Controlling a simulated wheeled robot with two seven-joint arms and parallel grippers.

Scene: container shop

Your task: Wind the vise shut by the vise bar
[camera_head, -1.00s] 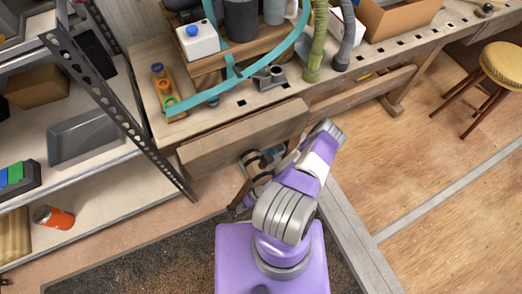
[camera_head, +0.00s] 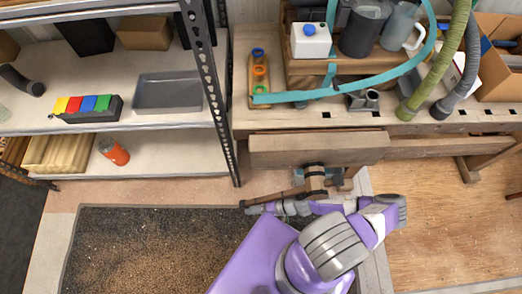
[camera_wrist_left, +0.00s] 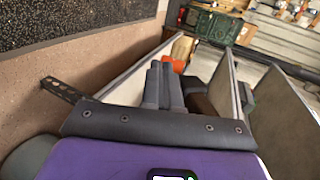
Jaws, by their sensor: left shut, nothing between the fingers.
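The vise is at the bench front in the head view, with a wide wooden jaw (camera_head: 318,150) and a dark screw hub (camera_head: 315,180) below it. The brown vise bar (camera_head: 278,197) runs left and slightly down from the hub. My left gripper (camera_head: 254,208) is shut and empty, pointing left just below the bar's left end; I cannot tell whether they touch. In the left wrist view its dark fingers (camera_wrist_left: 164,84) are together, pointing at the shelves. A brown shape (camera_wrist_left: 200,105) beside them is too unclear to name. My right gripper is not in view.
A metal shelf unit (camera_head: 150,122) with a perforated post (camera_head: 213,80) stands left of the vise. An orange can (camera_head: 113,151) lies on its lower shelf. Hoses (camera_head: 440,68) and a tool tray (camera_head: 300,70) are on the bench. A dark mat (camera_head: 150,245) covers the floor.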

